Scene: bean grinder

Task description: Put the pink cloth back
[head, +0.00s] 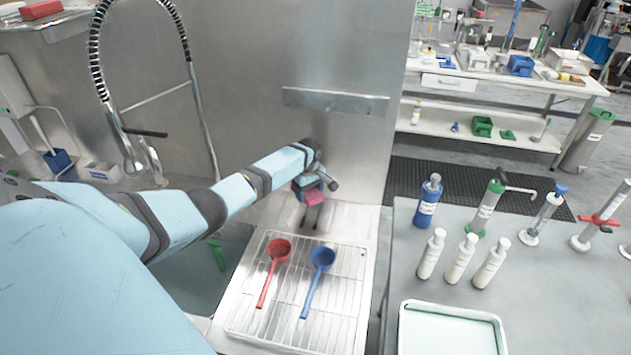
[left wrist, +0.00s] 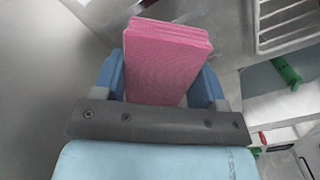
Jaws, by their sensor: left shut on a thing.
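The pink cloth (left wrist: 165,60) is a folded, layered block held between the blue fingers of my left gripper (left wrist: 160,80) in the left wrist view. In the head view the cloth (head: 314,196) shows small and partly hidden, under the end of my left arm. My left gripper (head: 312,190) is shut on it, near the metal back wall and above the steel counter, beyond the wire rack. Whether the cloth touches the counter cannot be told. My right gripper is not in view.
A red ladle (head: 277,252) and a blue ladle (head: 322,260) lie on the wire rack (head: 345,305). A metal rail (head: 335,102) is on the back wall. A sink (head: 190,275) lies left, under my arm. Several bottles (head: 432,253) and a tray (head: 405,320) stand on the right table.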

